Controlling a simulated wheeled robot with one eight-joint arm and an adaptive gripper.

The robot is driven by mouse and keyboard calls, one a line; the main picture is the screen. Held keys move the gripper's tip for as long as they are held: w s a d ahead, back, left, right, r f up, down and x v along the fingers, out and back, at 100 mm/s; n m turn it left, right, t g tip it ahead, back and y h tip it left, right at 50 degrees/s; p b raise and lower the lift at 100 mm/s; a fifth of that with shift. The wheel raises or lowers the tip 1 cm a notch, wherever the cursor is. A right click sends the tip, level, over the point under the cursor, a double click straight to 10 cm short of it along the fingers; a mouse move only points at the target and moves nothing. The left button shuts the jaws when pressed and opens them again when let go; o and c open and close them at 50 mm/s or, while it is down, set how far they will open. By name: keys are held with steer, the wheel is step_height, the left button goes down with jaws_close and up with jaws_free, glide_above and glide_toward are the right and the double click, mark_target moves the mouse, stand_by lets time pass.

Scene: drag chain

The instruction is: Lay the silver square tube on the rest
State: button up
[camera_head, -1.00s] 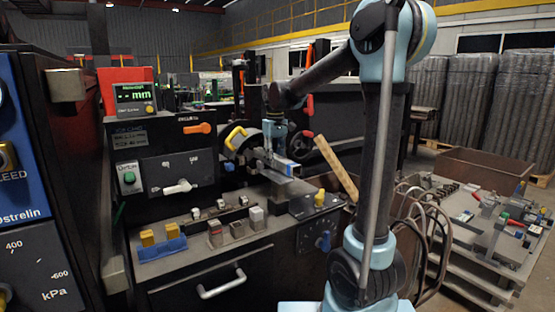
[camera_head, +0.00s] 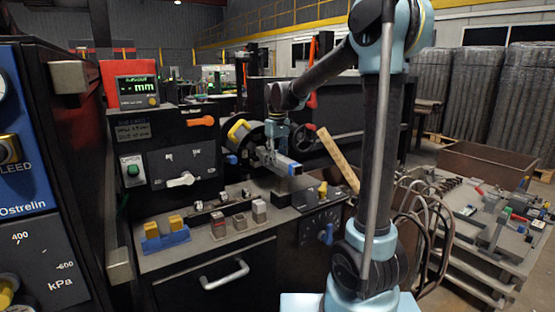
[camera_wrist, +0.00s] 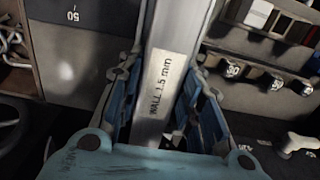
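The silver square tube (camera_head: 284,163) shows in the head view beside the dark round machine part, over the right side of the bench. In the wrist view the tube (camera_wrist: 163,75) runs lengthwise between the blue fingers, with a label reading "WALL 1.5 mm". My gripper (camera_wrist: 162,105) appears shut on the tube; the palm hides the near part of it. In the head view my gripper (camera_head: 278,142) is small and partly hidden. A dark upright support (camera_head: 290,184) shows below the tube's near end; I cannot tell whether they touch or whether it is the rest.
Small blocks (camera_head: 240,221) and a blue holder with yellow pieces (camera_head: 166,238) stand on the bench front. A knobbed control box (camera_head: 320,222) is at its right. A slanted wooden bar (camera_head: 338,158) rises behind. A cluttered cart (camera_head: 490,228) stands at right.

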steer(key=o, duration=0.5)
step_height(320, 180, up, 12)
stand_by(0.6)
steer(key=s+d+f+m+t, duration=0.1)
steer(key=s+d+f+m, duration=0.1)
steer(key=s+d+f, duration=0.85)
steer(key=s+d+f+m+t, duration=0.1)
steer(key=s+d+f+m, duration=0.2)
steer(key=s+d+f, duration=0.7)
steer(key=s+d+f+m, duration=0.1)
steer(key=s+f, duration=0.4)
steer(key=s, duration=0.6)
steer(key=shift+d+m, duration=0.25)
steer(key=shift+m, duration=0.15)
